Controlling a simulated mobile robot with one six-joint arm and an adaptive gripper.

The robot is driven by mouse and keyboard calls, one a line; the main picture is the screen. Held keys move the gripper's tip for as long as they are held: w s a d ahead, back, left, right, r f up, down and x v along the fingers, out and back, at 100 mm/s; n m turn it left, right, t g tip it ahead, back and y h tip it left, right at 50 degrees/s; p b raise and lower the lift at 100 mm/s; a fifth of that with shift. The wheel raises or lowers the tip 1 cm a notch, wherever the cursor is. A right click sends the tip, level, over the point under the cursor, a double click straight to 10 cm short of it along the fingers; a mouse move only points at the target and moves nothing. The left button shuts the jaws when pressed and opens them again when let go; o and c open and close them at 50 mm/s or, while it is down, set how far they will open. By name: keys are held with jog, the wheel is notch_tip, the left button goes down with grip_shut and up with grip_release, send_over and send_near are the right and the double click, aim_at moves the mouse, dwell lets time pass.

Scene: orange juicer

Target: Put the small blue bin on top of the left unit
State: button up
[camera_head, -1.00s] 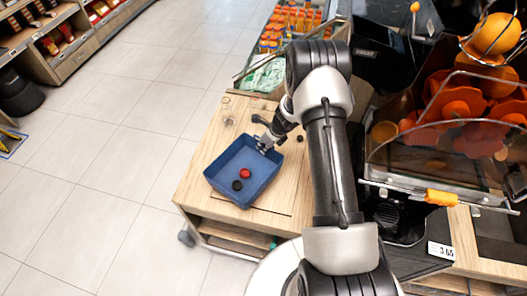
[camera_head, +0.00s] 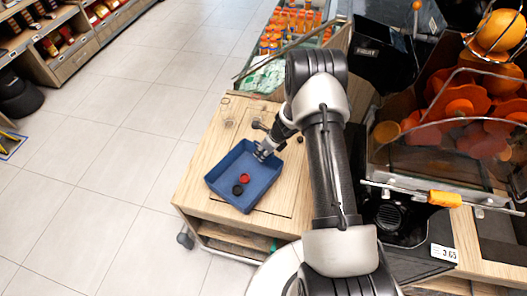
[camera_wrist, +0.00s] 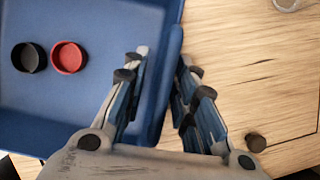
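The small blue bin (camera_head: 216,184) is a shallow open tray on the wooden top of a low unit (camera_head: 206,158), left of my arm. A red cap (camera_head: 245,178) and a black cap (camera_head: 238,190) lie in it. My gripper (camera_head: 262,152) is at the bin's upper right wall. In the wrist view, my gripper (camera_wrist: 163,75) is open, with one finger inside the bin (camera_wrist: 95,95) and the other outside. The bin's wall passes between the fingers, with a gap showing beside it. Which unit is the left one is unclear.
The orange juicer (camera_head: 445,125) stands right of my arm. A chilled display of juice bottles (camera_head: 290,30) is behind the wooden unit. Shelves (camera_head: 65,45) stand at the far left. The tiled floor (camera_head: 110,140) between is clear. A small dark knob (camera_wrist: 256,142) is on the wood.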

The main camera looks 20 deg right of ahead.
jog(key=shift+r+p, duration=0.3)
jog(key=p+v, duration=0.3)
jog(key=v, duration=0.8)
jog(key=shift+r, duration=0.25)
jog(key=w+d+r+m+t+h, duration=0.1)
jog(key=w+r+m, duration=0.1)
jog(key=r+m, duration=0.35)
jog(key=w+d+r+m+t+h, duration=0.1)
jog(key=w+r+m+t+h, duration=0.15)
jog(key=r, duration=0.55)
jog(key=s+d+r+m+h, duration=0.1)
jog(key=s+r+m+h, duration=0.3)
jog(key=r+m, duration=0.95)
jog(key=s+a+r+m, duration=0.1)
jog(key=s+r+m, duration=0.4)
jog(key=s+r, duration=0.35)
jog(key=s+a+m+g+y, duration=0.1)
jog(key=s+a+m+y, duration=0.1)
jog(key=s+a+m, duration=0.5)
jog(key=s+a+m+g+y, duration=0.1)
jog(key=s+a+m+y, duration=0.2)
jog(key=s+a+m, duration=0.4)
jog(key=s+m, duration=0.1)
jog(key=s, duration=0.7)
jog(key=shift+s+f+m+g, duration=0.2)
jog(key=shift+f+m+g, duration=0.15)
jog(key=shift+f, duration=0.05)
